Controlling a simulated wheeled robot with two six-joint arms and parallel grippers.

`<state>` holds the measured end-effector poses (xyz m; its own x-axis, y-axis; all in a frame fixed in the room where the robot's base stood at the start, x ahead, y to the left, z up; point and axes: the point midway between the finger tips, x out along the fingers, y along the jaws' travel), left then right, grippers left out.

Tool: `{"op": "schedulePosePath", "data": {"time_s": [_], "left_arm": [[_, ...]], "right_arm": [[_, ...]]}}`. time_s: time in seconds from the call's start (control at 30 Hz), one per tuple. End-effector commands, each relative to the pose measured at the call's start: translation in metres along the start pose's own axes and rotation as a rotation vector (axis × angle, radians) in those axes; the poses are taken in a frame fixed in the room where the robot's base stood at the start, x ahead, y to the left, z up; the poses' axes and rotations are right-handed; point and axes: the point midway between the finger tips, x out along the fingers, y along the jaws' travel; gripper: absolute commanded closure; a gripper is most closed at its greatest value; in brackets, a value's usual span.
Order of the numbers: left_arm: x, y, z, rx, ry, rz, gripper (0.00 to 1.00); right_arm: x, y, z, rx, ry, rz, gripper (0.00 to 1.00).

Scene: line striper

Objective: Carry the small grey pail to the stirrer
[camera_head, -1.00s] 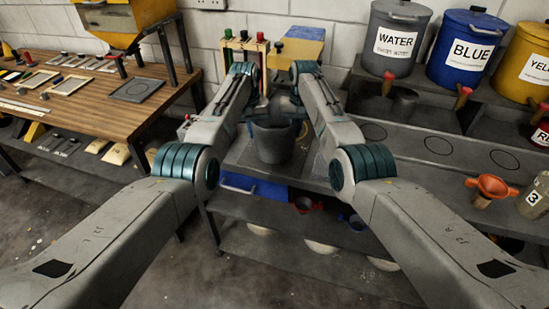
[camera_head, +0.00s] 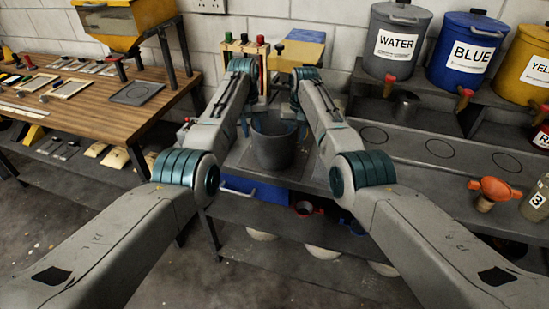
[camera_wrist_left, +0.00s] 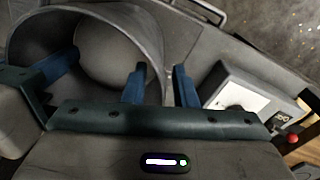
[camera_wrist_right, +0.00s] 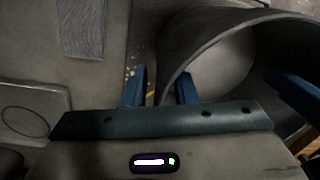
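The small grey pail (camera_head: 275,152) is upright between my two arms, near the front edge of the grey bench. My left gripper (camera_wrist_left: 160,85) has one blue finger inside the pail and one outside, with the wall of the pail (camera_wrist_left: 155,35) between them. My right gripper (camera_wrist_right: 161,88) straddles the opposite wall of the pail (camera_wrist_right: 190,45) in the same way. The pail's inside looks plain grey and empty. I cannot tell for certain which machine is the stirrer.
Water (camera_head: 396,42) and blue (camera_head: 472,52) drums are on the right. A wooden table (camera_head: 75,110) is at left. A blue tray (camera_head: 252,190) lies on the shelf below.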

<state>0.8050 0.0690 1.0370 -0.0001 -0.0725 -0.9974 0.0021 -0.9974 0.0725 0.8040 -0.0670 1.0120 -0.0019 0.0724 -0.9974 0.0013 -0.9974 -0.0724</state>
Motion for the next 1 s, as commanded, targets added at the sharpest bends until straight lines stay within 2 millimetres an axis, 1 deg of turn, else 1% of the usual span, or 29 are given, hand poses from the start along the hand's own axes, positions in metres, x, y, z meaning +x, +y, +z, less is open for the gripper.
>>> {"op": "schedulePosePath", "data": {"time_s": [0.03, 0.2, 0.4, 0.57, 0.67, 0.77, 1.0], "left_arm": [[-0.013, 0.0, -0.001, 0.0, 0.004, 0.001, 0.75], [-0.05, 0.0, -0.001, 0.0, 0.005, 0.0, 0.75], [-0.081, 0.0, 0.0, 0.0, 0.004, -0.001, 0.75], [-0.09, 0.0, 0.0, 0.0, 0.001, -0.001, 0.75], [-0.091, 0.0, 0.001, 0.0, 0.001, -0.001, 0.75], [-0.091, 0.0, 0.0, 0.0, 0.001, -0.001, 0.75], [-0.091, 0.0, 0.0, 0.0, 0.001, -0.001, 0.75]], "right_arm": [[0.0, 0.0, 0.0, 0.0, 0.0, 0.0, 0.75], [0.0, 0.0, 0.0, 0.0, 0.0, 0.0, 0.75], [0.0, 0.0, 0.0, 0.0, 0.0, 0.0, 0.75], [-0.003, 0.0, 0.0, 0.0, 0.001, 0.0, 0.75], [-0.013, 0.0, -0.001, 0.0, 0.004, -0.001, 0.75], [-0.03, 0.0, -0.001, 0.0, 0.005, -0.001, 0.75], [-0.082, 0.0, -0.001, 0.0, 0.004, 0.0, 0.75]]}}
